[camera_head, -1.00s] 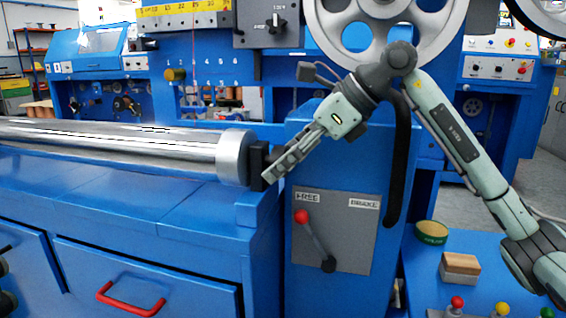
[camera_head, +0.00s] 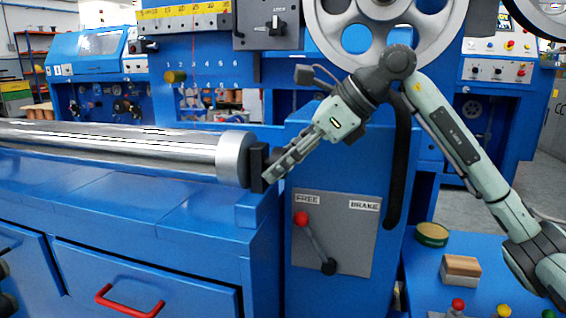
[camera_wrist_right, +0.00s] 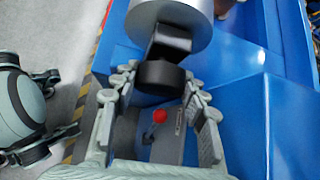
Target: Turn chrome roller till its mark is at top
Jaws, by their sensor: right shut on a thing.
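The chrome roller (camera_head: 120,143) lies along the blue machine at left, with a wide silver end collar (camera_head: 234,158) and a black end piece (camera_head: 257,166). My right gripper (camera_head: 271,170) is at that end piece. In the right wrist view, the right gripper (camera_wrist_right: 161,82) has its fingers on both sides of a round black knob (camera_wrist_right: 160,75), shut on it, and the roller's silver end (camera_wrist_right: 172,22) is just beyond. I cannot make out a mark on the roller.
A lever with a red knob (camera_head: 301,217) stands at the FREE side of a grey FREE/BRAKE panel (camera_head: 345,240) below my right gripper. A large pulley wheel (camera_head: 440,30) is above my forearm. A round tin (camera_head: 432,234) and a small block (camera_head: 460,268) sit at lower right.

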